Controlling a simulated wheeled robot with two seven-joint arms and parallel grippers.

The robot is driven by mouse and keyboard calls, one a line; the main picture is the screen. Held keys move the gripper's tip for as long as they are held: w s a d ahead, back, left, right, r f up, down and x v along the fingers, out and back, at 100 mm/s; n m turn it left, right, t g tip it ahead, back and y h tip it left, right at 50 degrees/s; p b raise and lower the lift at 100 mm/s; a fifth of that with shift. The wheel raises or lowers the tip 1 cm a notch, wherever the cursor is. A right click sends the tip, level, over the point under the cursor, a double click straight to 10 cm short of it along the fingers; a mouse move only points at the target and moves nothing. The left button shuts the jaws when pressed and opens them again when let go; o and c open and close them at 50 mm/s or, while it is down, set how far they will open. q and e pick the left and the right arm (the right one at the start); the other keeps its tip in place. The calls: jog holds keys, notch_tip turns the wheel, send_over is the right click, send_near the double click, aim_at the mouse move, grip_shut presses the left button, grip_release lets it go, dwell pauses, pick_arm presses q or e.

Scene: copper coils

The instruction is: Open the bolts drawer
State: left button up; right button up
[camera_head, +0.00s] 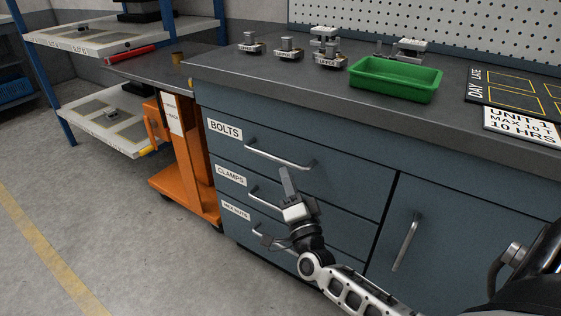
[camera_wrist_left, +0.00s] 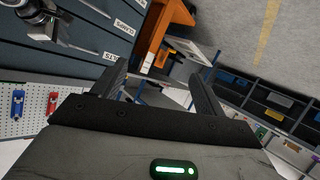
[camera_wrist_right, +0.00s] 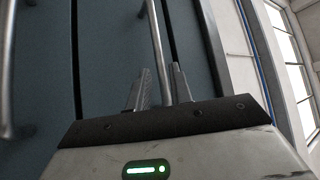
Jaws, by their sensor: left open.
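The bolts drawer (camera_head: 231,150) is the top one of the blue-grey cabinet, under a white BOLTS label (camera_head: 225,129). Its front looks flush with the cabinet. Its silver bar handle (camera_head: 275,157) shows in the head view, and in the right wrist view the bar (camera_wrist_right: 157,40) runs between my fingers. My right gripper (camera_head: 287,181) is at the right part of this handle. In the right wrist view its fingers (camera_wrist_right: 158,88) are close on both sides of the bar. My left gripper (camera_wrist_left: 163,82) is open and empty, away from the cabinet; the head view does not show it.
The clamps drawer handle (camera_head: 263,196) and a third drawer lie below. A door handle (camera_head: 406,241) is to the right. The worktop (camera_head: 300,75) carries a green bin (camera_head: 395,88) and several metal parts. An orange cart (camera_head: 188,170) stands left; the floor in front is clear.

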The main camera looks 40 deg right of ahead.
aim_at(281, 160)
jog(key=x, duration=0.6)
jog(key=shift+w+b, duration=0.1)
jog(key=shift+b, duration=0.25)
grip_shut()
